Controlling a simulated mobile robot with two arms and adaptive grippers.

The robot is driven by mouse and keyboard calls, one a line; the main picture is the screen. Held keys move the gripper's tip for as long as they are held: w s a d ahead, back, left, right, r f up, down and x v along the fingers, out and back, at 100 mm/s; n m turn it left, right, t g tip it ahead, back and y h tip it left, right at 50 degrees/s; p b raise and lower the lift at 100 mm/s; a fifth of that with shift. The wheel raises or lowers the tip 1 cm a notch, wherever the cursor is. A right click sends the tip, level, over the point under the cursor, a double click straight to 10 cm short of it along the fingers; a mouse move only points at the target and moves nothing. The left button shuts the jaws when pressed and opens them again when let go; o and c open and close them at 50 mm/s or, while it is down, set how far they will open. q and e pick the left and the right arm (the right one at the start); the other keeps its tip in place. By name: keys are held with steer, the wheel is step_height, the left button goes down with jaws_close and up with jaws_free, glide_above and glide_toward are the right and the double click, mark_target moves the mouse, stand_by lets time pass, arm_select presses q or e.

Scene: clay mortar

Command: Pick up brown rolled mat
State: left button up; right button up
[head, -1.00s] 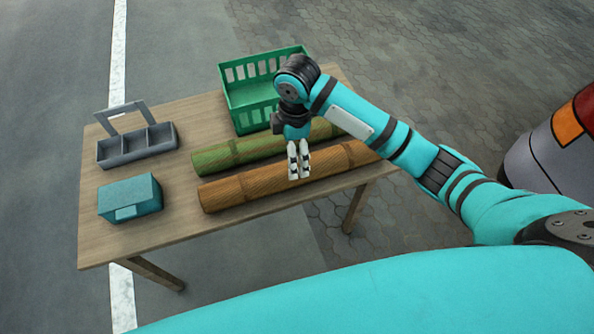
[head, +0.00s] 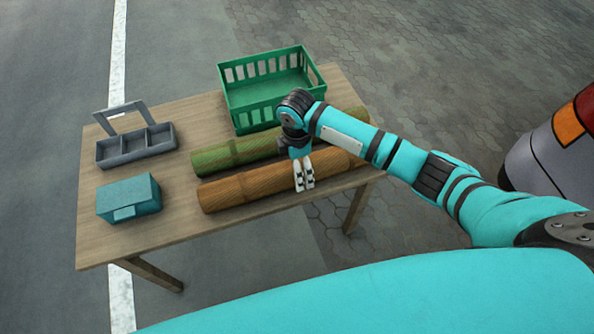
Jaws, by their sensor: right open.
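The brown rolled mat (head: 245,188) lies along the near side of the wooden table, slanting up to the right. My right gripper (head: 304,187) points down at the middle of the brown mat, with its pale fingertips in front of the mat's near side. The jaws are open, and I cannot tell whether the fingers touch the mat. My left gripper is not in view.
A green rolled mat (head: 226,155) lies just behind the brown one. A green crate (head: 262,116) stands at the back. A grey caddy (head: 137,153) and a teal box (head: 128,198) stand on the left of the table (head: 170,230). The table's near left corner is clear.

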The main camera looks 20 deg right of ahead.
steer(key=f, duration=0.5)
steer(key=shift+w+d, duration=0.15)
steer(key=shift+w, duration=0.1)
steer(key=shift+r, duration=0.1)
steer(key=c, duration=1.6)
